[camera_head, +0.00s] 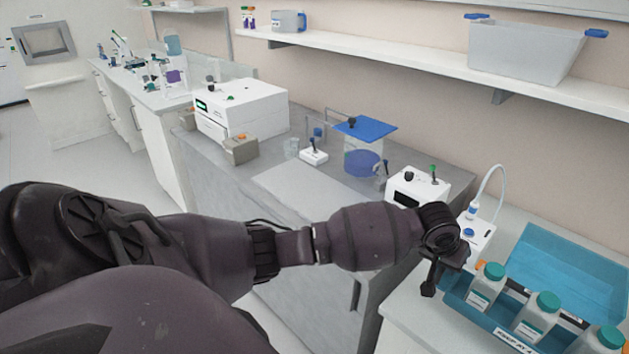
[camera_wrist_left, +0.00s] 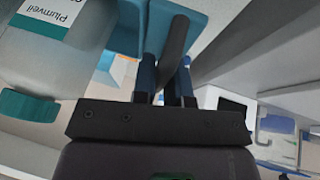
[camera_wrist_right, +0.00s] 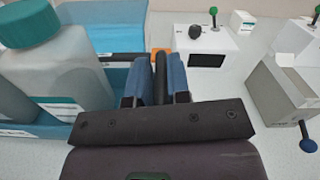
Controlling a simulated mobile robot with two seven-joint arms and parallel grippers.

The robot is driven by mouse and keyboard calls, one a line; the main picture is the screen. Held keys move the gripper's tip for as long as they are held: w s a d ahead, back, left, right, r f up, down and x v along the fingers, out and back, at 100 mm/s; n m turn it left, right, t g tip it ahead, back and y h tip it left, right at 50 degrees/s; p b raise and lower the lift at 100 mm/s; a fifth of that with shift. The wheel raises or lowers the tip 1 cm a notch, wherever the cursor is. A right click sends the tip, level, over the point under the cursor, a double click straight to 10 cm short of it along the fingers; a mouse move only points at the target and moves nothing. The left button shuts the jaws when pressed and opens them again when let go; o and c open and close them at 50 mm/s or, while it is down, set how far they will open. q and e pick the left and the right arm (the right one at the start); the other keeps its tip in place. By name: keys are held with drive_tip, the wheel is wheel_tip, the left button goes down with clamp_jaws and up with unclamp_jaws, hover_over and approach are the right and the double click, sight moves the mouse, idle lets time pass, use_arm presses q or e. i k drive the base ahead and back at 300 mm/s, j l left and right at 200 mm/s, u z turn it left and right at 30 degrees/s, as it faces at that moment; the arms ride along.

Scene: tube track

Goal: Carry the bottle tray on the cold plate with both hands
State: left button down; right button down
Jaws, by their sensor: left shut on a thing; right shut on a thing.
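The bottle tray (camera_head: 459,309) is blue, with a label on its front, and stands at the lower right of the head view. It holds a row of white bottles with teal caps (camera_head: 489,272). My left gripper (camera_head: 442,272) is at the tray's left end; in the left wrist view its fingers (camera_wrist_left: 168,85) are shut around a dark handle bar. In the right wrist view my right gripper (camera_wrist_right: 157,85) is shut on a similar dark bar beside the bottles (camera_wrist_right: 60,75). The head view does not show the right gripper. I cannot tell which thing is the cold plate.
A large teal bin (camera_head: 574,262) lies just behind the bottles. A white device with a curved hose (camera_head: 478,234) and a white box with knobs (camera_head: 418,186) stand to its left. The white counter (camera_head: 405,318) is bare left of the tray. A shelf (camera_head: 400,62) runs along the wall above.

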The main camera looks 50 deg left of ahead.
sight(316, 191)
drive_tip(key=k+j, duration=0.1)
drive_tip(key=j, duration=0.3)
drive_tip(key=k+j, duration=0.1)
drive_tip(key=j, duration=0.3)
drive_tip(key=k+j, duration=0.15)
drive_tip(key=j, duration=0.25)
drive_tip(key=k+j, duration=0.1)
drive_tip(key=j, duration=0.3)
drive_tip(key=k+j, duration=0.1)
drive_tip(key=j, duration=0.3)
drive_tip(key=k+j, duration=0.1)
drive_tip(key=j, duration=0.3)
drive_tip(key=k+j, duration=0.1)
drive_tip(key=j, duration=0.3)
drive_tip(key=k+j, duration=0.15)
drive_tip(key=j, duration=0.25)
